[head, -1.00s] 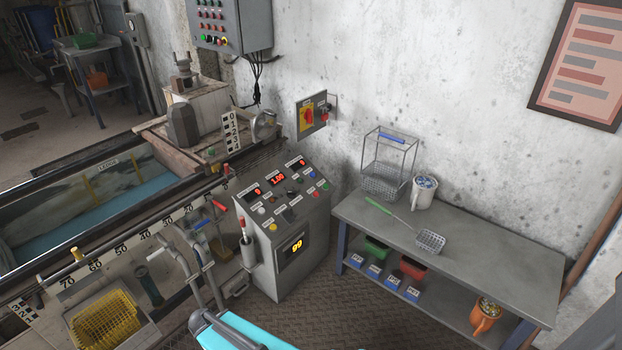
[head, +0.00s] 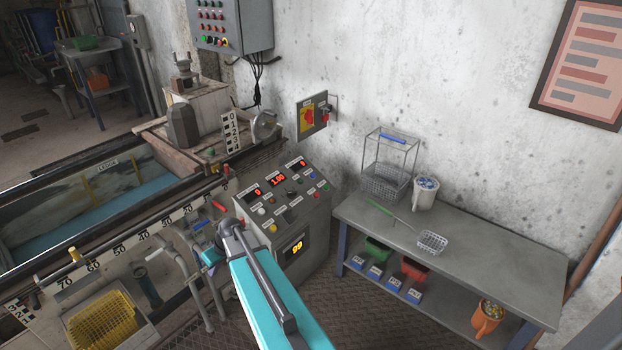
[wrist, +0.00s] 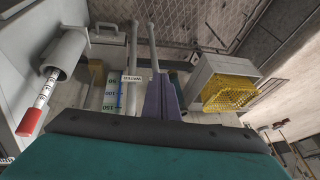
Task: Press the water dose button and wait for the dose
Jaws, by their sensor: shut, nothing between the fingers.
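The grey control console (head: 310,215) stands against the wall in the head view. Its sloped face carries red displays, knobs and coloured buttons, but the labels are too small to read, so I cannot tell which is the water dose button. A yellow display (head: 297,247) on its front reads 99. My gripper (wrist: 161,98) is shut and empty, its purple fingers together in the wrist view. In the head view my arm reaches up to the console's lower left, and the gripper is mostly hidden behind it. The console face is not recognisable in the wrist view.
A volume gauge (wrist: 113,95) and pipes lie near the fingers in the wrist view. A red-ended cylinder (wrist: 32,121) is at left, a yellow basket (wrist: 230,94) at right. A grey bench (head: 490,240) with a scoop and mug stands right of the console.

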